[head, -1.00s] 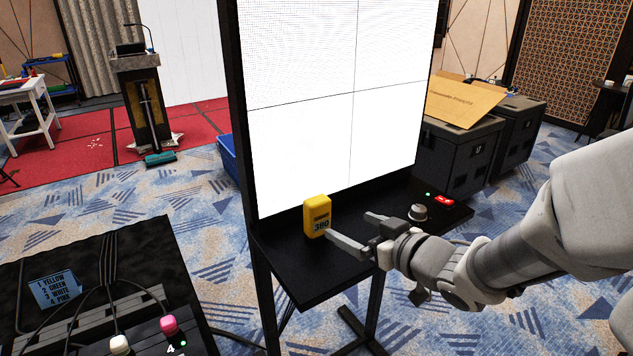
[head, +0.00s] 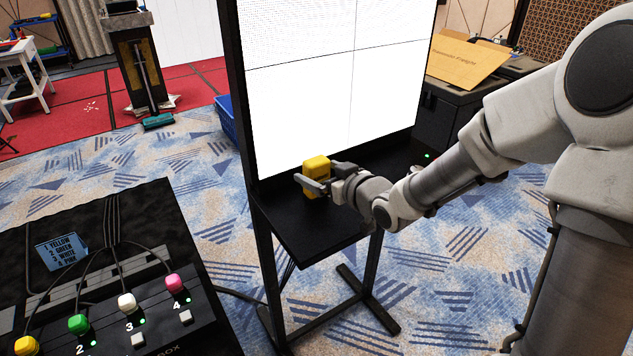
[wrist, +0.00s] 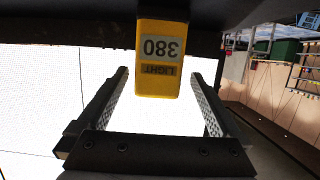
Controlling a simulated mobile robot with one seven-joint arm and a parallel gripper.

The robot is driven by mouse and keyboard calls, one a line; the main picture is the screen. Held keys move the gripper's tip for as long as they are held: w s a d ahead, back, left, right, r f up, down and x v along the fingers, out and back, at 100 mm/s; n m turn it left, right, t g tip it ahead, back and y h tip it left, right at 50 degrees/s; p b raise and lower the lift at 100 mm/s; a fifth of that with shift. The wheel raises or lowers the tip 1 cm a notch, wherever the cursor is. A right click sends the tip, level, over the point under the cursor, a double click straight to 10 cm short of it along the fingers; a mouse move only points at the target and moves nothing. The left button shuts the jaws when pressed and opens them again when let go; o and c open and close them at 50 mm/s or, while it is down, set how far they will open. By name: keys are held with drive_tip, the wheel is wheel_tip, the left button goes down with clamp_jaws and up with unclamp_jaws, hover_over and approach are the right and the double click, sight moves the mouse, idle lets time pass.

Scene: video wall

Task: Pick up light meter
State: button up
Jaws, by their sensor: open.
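The light meter (head: 317,164) is a yellow block standing on the black shelf (head: 300,236) in front of the white video wall. Its label reading "LIGHT 380" shows upside down in the wrist view (wrist: 158,62). My gripper (head: 328,177) is open at the meter, and in the head view it hides part of the meter's front. In the wrist view my fingers (wrist: 168,88) are spread to either side of the meter's near end, with a gap on both sides. I see no finger touching it.
The video wall (head: 310,110) rises right behind the shelf. A black box (head: 110,270) with cables and coloured plugs stands at the lower left. A dark case (head: 440,120) with a cardboard sheet (head: 465,62) is behind on the right. Open carpet lies between.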

drive_tip(key=shift+b+x, duration=0.35)
drive_tip(key=shift+x, duration=2.4)
drive_tip(key=shift+d, duration=0.1)
drive_tip(key=shift+c, duration=0.3)
drive_tip(key=shift+r, duration=0.1)
clamp_jaws()
